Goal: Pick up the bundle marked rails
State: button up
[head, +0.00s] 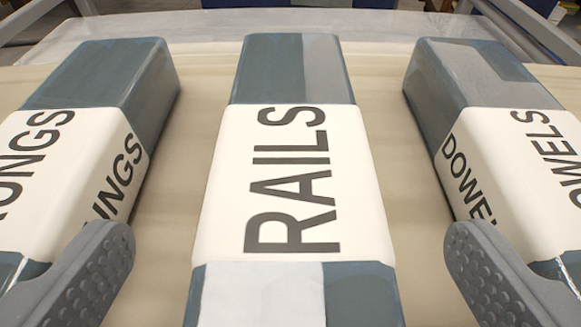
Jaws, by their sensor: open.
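The bundle marked RAILS (225,205) lies in the middle of the head view, long side pointing away from me. It is a dark blue-grey block with a wide white label band around it. My gripper (288,255) is open, with one grey studded finger at the lower left and one at the lower right. The RAILS bundle shows between the two fingers, with a gap on each side. The fingers touch nothing that I can make out on it. The near end of the bundle is cut off by the bottom edge.
A bundle marked RUNGS (125,80) lies on the left, partly behind the left finger. A bundle marked DOWELS (480,75) lies on the right, partly behind the right finger. Bare strips of the beige surface (195,120) separate the bundles. Grey metal rails stand at both upper corners.

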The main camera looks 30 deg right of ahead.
aim_at(289, 181)
jog(key=shift+p+x, duration=0.55)
jog(key=shift+x, duration=2.05)
jog(key=c, duration=1.5)
